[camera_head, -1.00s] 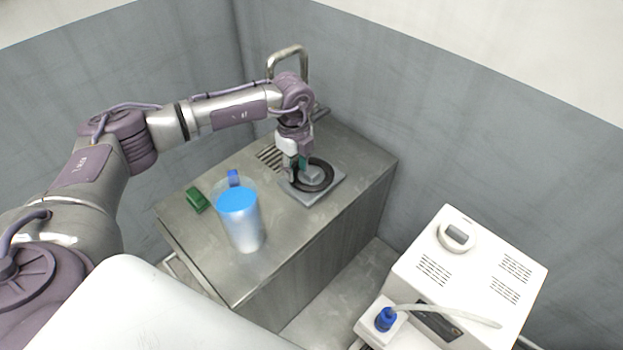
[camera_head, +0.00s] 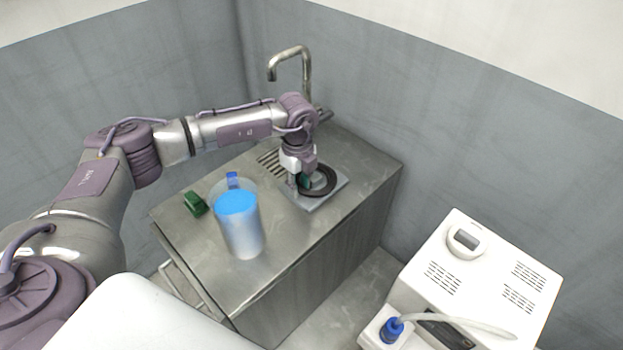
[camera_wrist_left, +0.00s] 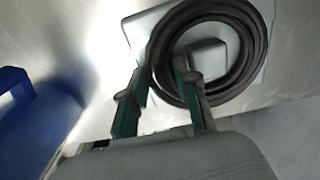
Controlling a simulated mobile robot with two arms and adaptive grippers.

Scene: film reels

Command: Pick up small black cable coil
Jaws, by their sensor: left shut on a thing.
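The small black cable coil (camera_head: 325,182) lies around a grey block on a square grey plate (camera_head: 303,203) on the metal counter. My left gripper (camera_head: 304,183) reaches down from above at the coil's left side. In the left wrist view the coil (camera_wrist_left: 257,60) shows as a dark ring, and the left gripper (camera_wrist_left: 160,88) has one green-lined finger inside the ring and the other outside it. It is shut on the near-left part of the coil. The coil looks level, and I cannot tell whether it touches the plate. My right gripper is not in view.
A green block (camera_head: 195,204) and a blue item (camera_head: 233,180) lie nearby. A faucet (camera_head: 306,75) rises behind. A white device (camera_head: 480,270) stands at the right.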

